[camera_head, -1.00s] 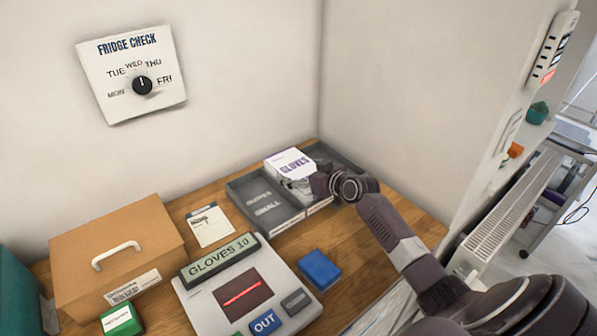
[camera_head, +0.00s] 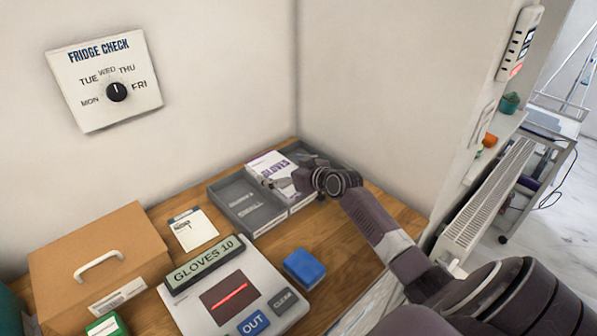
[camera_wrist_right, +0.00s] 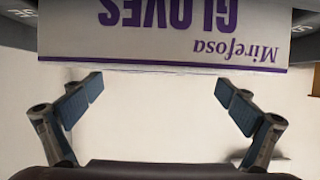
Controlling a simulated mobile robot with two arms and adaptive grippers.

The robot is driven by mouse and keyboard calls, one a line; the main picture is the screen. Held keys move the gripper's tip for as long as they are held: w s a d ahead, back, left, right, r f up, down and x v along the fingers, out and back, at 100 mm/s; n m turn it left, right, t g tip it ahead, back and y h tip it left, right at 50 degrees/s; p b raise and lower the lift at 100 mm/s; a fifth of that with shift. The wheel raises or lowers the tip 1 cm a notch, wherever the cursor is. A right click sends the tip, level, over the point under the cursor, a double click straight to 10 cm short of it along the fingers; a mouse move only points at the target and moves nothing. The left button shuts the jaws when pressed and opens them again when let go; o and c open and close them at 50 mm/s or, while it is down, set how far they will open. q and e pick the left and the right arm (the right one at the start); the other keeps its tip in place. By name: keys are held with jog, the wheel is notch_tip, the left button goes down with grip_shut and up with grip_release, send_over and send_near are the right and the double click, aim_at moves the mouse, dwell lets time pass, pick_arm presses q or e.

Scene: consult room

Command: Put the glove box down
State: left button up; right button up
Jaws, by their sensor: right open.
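The glove box (camera_head: 266,166) is white with purple "GLOVES" lettering. It sits in the grey divided tray (camera_head: 249,221), in the section right of the empty one marked "SMALL". My right gripper (camera_head: 282,184) is at the box's near side in the head view, partly hidden by its own wrist. In the right wrist view the box (camera_wrist_right: 170,45) fills the top, and the open right gripper (camera_wrist_right: 160,88) has its two fingers spread with nothing between them. The fingertips lie just short of the box's edge. My left gripper is not in view.
A scanner console (camera_head: 255,278) reading "GLOVES 10" stands in front of the tray. A blue block (camera_head: 304,267), a note card (camera_head: 194,229) and a brown box with a handle (camera_head: 95,256) are on the wooden counter (camera_head: 345,262). Walls close off the back and right.

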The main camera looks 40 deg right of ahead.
jog(key=b+v, duration=0.1)
jog(key=v, duration=1)
jog(key=shift+s, duration=0.15)
